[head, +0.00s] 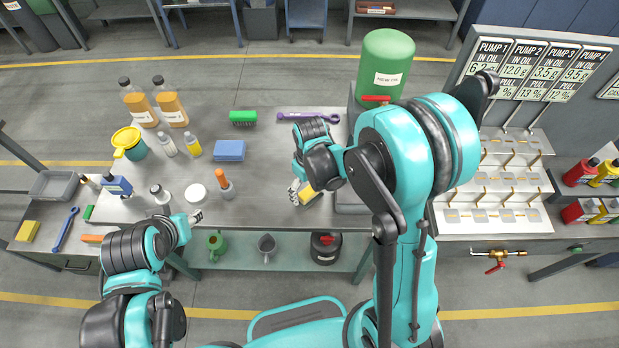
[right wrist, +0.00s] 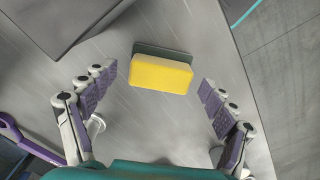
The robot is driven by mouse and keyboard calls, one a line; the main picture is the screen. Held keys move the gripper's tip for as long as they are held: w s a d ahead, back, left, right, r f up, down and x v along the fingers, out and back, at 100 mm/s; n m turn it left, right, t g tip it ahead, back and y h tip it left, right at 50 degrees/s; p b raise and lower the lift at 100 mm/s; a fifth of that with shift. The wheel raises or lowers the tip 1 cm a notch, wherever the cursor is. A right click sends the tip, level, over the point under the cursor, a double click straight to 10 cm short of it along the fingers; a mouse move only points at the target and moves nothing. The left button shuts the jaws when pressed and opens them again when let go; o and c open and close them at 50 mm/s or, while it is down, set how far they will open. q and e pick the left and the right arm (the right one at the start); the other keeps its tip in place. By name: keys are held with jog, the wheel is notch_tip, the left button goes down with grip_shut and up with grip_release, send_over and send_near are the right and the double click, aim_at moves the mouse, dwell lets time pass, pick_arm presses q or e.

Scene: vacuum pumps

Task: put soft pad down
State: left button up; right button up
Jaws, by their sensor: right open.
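A soft pad, a yellow block with a dark green layer, lies on the grey workbench (head: 270,213) in the right wrist view (right wrist: 161,75). In the head view the pad (head: 308,194) shows partly under my right gripper (head: 304,191). My right gripper (right wrist: 157,82) is open, with one finger to each side of the pad and a gap on both sides. My left gripper (head: 196,217) is at the bench's front edge, left of the pad; its finger opening is too small to tell.
A blue block (head: 230,151), green brush (head: 243,117) and purple wrench (head: 308,116) lie on the bench. Bottles (head: 172,103) stand at the left. A green tank (head: 385,66) stands behind my right arm. Bench around the pad's front is clear.

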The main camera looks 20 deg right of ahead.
notch_tip(320, 180, up, 11)
jog(key=shift+f, duration=0.2)
dwell(0.4)
grip_shut()
jog(key=shift+s, duration=0.1)
dwell(1.2)
jog(key=s+d+f+m+t+b, duration=0.1)
jog(key=s+d+m+t+b, duration=0.3)
jog(key=s+t+b, duration=0.3)
jog(key=s+m+b, duration=0.1)
jog(key=s, duration=0.2)
jog(key=shift+d+f+b, duration=0.3)
jog(key=shift+f+b, duration=0.05)
jog(key=shift+b, duration=0.05)
